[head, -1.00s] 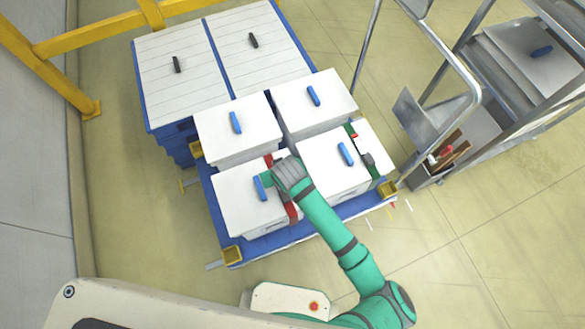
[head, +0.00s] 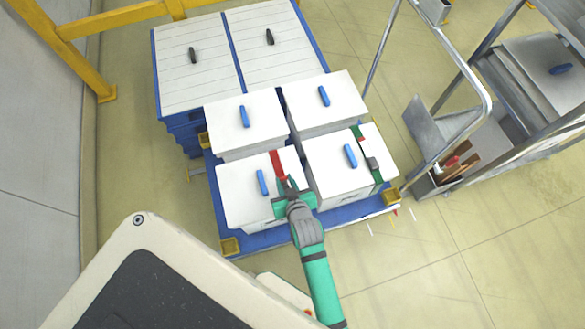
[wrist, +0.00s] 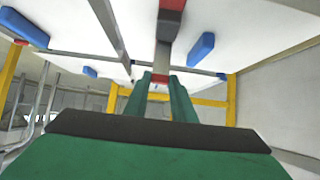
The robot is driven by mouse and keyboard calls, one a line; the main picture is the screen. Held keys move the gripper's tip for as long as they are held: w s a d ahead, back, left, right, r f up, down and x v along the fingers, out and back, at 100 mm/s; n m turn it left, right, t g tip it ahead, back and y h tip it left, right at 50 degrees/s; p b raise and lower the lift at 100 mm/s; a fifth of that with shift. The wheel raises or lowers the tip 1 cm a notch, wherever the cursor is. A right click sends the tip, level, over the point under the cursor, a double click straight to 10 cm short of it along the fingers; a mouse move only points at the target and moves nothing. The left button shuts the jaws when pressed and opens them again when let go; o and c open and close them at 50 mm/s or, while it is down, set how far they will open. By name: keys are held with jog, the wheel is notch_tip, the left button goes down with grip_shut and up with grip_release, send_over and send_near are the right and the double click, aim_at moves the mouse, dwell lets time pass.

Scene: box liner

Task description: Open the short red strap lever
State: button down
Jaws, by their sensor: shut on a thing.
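The red strap (head: 277,164) runs over the lid of the front-left white box (head: 237,205). My gripper (head: 287,186) is at the right side of that lid, at the strap's near part, and hides the lever in the head view. In the wrist view, my green fingers (wrist: 160,82) are shut on a small red piece (wrist: 159,77), which looks like the short red strap lever. Beyond it a grey band leads to a dark buckle block (wrist: 168,25) with red behind it. How far the lever is tilted I cannot tell.
A green strap (head: 360,139) with a grey buckle (head: 372,163) crosses the front-right box (head: 325,177). More white boxes with blue handles stand behind, on a blue pallet (head: 265,240). A metal trolley (head: 470,105) is at the right.

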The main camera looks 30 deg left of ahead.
jog(key=shift+s+d+f, duration=0.4)
jog(key=shift+d+f, duration=0.05)
jog(key=shift+f, duration=0.05)
jog(key=shift+d, duration=0.1)
jog(key=c, duration=1.5)
grip_release()
jog(key=shift+r, duration=0.2)
jog(key=v, duration=1)
jog(key=shift+s+d+r, duration=0.1)
jog(key=shift+d+r, duration=0.05)
jog(key=shift+r, duration=0.05)
